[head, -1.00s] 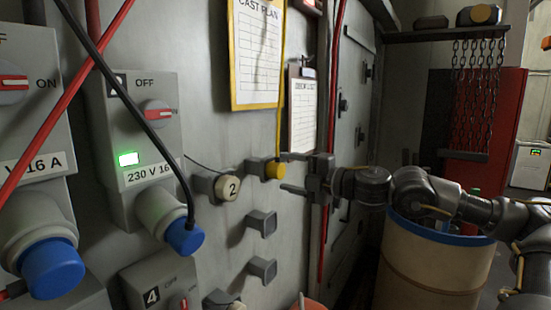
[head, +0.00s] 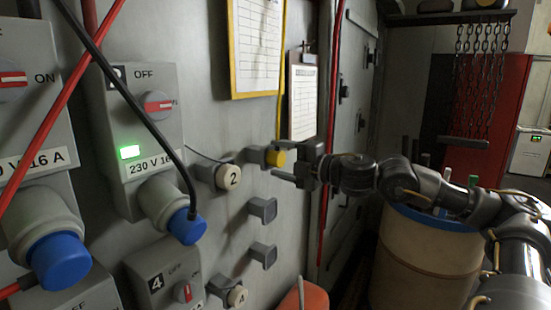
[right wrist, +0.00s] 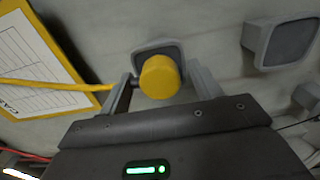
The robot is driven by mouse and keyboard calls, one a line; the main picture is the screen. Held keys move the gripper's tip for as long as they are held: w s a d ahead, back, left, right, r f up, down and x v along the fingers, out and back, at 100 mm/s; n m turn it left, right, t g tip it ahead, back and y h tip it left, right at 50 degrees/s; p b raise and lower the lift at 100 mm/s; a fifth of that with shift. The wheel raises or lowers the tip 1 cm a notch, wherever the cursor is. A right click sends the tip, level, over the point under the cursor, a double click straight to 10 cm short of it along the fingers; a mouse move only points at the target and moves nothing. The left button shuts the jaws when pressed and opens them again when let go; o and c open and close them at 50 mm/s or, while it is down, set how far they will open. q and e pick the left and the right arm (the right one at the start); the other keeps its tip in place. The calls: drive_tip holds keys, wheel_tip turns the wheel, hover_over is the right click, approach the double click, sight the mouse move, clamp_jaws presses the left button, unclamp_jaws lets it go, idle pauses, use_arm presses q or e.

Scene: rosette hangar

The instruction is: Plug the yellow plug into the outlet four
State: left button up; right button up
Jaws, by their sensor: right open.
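The yellow plug (head: 277,158) sits in a grey wall holder, with a yellow cable (head: 280,105) running up from it. It also shows in the right wrist view (right wrist: 160,77), between the two fingers. My right gripper (head: 285,162) is open, its fingers on either side of the plug; I cannot tell whether they touch it. The grey box of outlet four (head: 152,288), marked with a 4 and carrying a red switch, is at the lower left of the head view; its socket is outside the picture. My left gripper is not in view.
A round cap marked 2 (head: 228,177) and a cap marked 4 (head: 237,297) sit on holders nearby. Two empty holders (head: 263,209) are below the plug. A 230 V outlet with a blue plug (head: 187,227) and a black cable is left. A barrel (head: 420,265) stands right.

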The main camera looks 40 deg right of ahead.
sight(282, 160)
idle(0.8)
drive_tip(key=c, duration=1.3)
drive_tip(key=shift+s+f+b, duration=0.1)
drive_tip(key=shift+b, duration=0.4)
drive_tip(key=shift+b+v, duration=0.7)
drive_tip(key=shift+v, duration=0.2)
drive_tip(key=shift+b+v, duration=2)
drive_tip(key=shift+b, duration=0.2)
